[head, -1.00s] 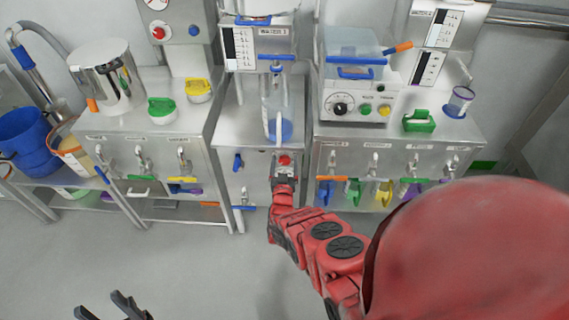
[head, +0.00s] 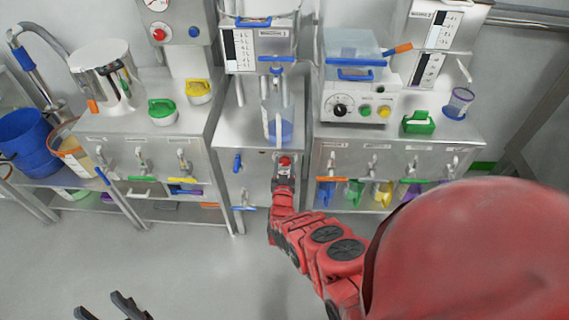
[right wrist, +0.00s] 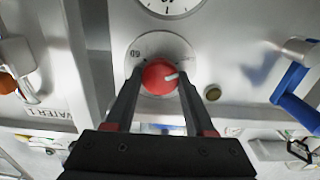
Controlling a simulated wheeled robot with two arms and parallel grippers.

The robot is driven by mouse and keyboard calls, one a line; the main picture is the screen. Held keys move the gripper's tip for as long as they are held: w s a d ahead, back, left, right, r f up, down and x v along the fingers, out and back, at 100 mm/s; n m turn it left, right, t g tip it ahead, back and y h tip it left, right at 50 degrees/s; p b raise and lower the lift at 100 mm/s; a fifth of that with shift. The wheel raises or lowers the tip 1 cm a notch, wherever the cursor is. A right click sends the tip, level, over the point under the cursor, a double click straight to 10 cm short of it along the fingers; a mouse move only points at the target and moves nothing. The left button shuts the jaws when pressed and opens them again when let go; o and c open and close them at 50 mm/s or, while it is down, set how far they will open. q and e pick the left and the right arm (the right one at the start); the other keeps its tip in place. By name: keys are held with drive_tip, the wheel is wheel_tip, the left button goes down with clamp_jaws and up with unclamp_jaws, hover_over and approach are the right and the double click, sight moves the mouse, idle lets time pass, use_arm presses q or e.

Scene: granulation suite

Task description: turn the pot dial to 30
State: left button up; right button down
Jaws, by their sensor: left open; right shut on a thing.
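A "60" shows at the plate's left; the other figures are too small or hidden to read. My right gripper (right wrist: 160,88) is shut on the red dial, one finger on each side. In the head view the red dial (head: 285,160) is on the middle cabinet's front, with my right gripper (head: 284,173) at it. My left gripper (head: 112,306) is open and empty, low over the floor.
A blue tap handle (head: 237,163) is left of the dial on the middle cabinet (head: 228,184). A clear vessel with blue liquid (head: 280,128) stands above. Cabinets with several taps flank it. A blue lever (right wrist: 294,90) is to the right in the wrist view.

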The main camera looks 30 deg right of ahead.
drive_tip(key=shift+s+f+m, duration=0.1)
drive_tip(key=shift+s+m, duration=0.05)
drive_tip(key=shift+m, duration=1.25)
drive_tip(key=shift+d+f+m, duration=0.1)
drive_tip(key=shift+f+m, duration=0.05)
drive_tip(key=shift+m, duration=0.75)
drive_tip(key=m+b, duration=0.2)
drive_tip(key=shift+f+m+b, duration=0.15)
drive_tip(key=shift+m+b, duration=0.15)
drive_tip(key=m+b, duration=0.2)
drive_tip(key=shift+m, duration=0.4)
drive_tip(key=shift+m+b, duration=0.6)
drive_tip(key=shift+b, duration=0.05)
drive_tip(key=shift+r, duration=0.2)
drive_tip(key=shift+c, duration=1.3)
unclamp_jaws()
drive_tip(key=shift+r, duration=0.1)
